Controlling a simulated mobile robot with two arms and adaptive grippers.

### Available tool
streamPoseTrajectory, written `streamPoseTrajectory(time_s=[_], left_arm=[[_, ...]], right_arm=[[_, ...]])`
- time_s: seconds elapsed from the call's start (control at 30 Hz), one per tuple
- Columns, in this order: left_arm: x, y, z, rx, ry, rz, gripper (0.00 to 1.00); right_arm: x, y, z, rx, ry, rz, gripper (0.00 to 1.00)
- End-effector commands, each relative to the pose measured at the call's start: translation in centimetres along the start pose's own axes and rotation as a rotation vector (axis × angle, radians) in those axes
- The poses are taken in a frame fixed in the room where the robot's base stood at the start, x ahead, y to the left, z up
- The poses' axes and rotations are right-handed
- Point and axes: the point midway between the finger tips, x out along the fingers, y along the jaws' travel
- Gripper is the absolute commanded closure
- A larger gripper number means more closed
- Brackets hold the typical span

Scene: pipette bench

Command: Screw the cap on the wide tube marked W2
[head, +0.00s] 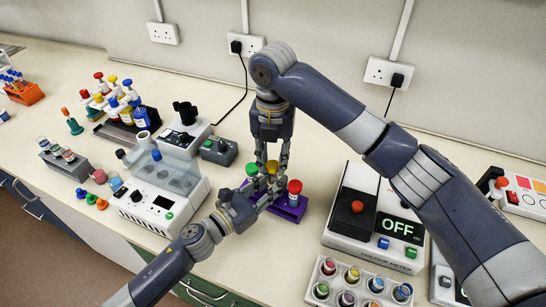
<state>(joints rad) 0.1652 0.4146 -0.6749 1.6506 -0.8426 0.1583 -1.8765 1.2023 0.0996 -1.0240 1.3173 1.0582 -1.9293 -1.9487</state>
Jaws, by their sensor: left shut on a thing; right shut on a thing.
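A purple rack (292,212) stands on the bench in the middle of the head view. A green-capped tube (251,170) and a red-capped tube (294,190) stand in it, with a yellow cap (272,166) between them. My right gripper (272,171) comes down from above and is shut on the yellow cap. My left gripper (267,192) reaches in from the lower left, low beside the rack, and is shut on the tube under the yellow cap. The fingers hide most of that tube. I cannot read a W2 mark, nor tell how the cap sits on the tube.
A white device with a tilted clear cover (165,190) stands to the left. Loose caps (91,198) and a bottle rack (125,115) are farther left.

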Motion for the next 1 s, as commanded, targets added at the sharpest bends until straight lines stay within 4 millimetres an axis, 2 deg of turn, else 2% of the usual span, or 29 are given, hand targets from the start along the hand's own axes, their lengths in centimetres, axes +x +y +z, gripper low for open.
streamPoseTrajectory(time_s=[0.1,0.57,1.0], left_arm=[[0.0,0.0,0.0,0.0,0.0,0.0,1.0],[0.0,0.0,0.0,0.0,0.0,0.0,1.0],[0.0,0.0,0.0,0.0,0.0,0.0,1.0]], right_arm=[[0.9,0.0,0.0,-0.001,0.0,-0.001,0.8],[0.9,0.0,0.0,0.0,0.0,-0.001,0.8],[2.6,0.0,0.0,0.0,-0.002,0.001,0.8]])
